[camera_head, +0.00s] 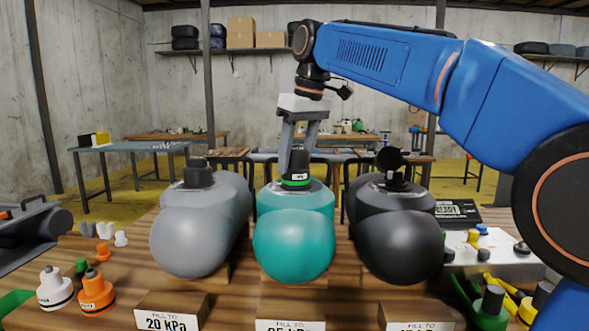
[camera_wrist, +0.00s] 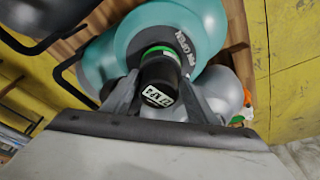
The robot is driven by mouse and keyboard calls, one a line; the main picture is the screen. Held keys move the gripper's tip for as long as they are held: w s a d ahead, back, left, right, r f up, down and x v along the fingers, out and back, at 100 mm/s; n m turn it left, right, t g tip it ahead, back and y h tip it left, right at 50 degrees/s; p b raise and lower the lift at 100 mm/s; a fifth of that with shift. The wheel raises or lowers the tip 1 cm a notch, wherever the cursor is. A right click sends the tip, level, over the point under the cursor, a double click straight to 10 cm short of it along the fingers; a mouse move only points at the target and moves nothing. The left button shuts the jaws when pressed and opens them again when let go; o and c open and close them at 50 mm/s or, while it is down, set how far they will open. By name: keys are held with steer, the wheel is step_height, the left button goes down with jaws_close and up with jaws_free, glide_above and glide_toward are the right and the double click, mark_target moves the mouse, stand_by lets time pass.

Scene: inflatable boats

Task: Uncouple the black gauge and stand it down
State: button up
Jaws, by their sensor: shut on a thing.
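My gripper (camera_head: 298,160) is shut on a black cylinder (camera_head: 297,166) with a green band and a white label. The cylinder stands upright at the valve on top of the teal tube (camera_head: 294,240), the middle one of three. I cannot tell whether it is still coupled there. The wrist view also shows the cylinder (camera_wrist: 160,78) between my fingers, over the teal tube (camera_wrist: 205,25). A black gauge with a round dial (camera_head: 390,159) stands on the dark tube (camera_head: 400,243) at the right. The grey tube (camera_head: 202,232) carries a dark cap (camera_head: 197,173).
Pressure cards (camera_head: 168,322) stand in front of the tubes. Orange and white valve pieces (camera_head: 96,290) stand at the left front. A pale box with coloured knobs (camera_head: 500,262) is at the right, by a black sign (camera_head: 458,212). More loose parts lie at the right front.

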steer(key=shift+n+g, duration=0.4)
steer(key=shift+n, duration=1.6)
steer(key=shift+d+n, duration=0.1)
steer(key=shift+n, duration=0.4)
steer(key=n+g, duration=0.1)
steer(key=n, duration=0.2)
steer(key=shift+y, duration=0.3)
steer(key=shift+r, duration=0.75)
steer(key=shift+a+v, duration=0.25)
steer(key=shift+v, duration=0.8)
steer(key=shift+a+v, duration=0.25)
steer(key=shift+v, duration=0.8)
steer(key=shift+r, duration=0.1)
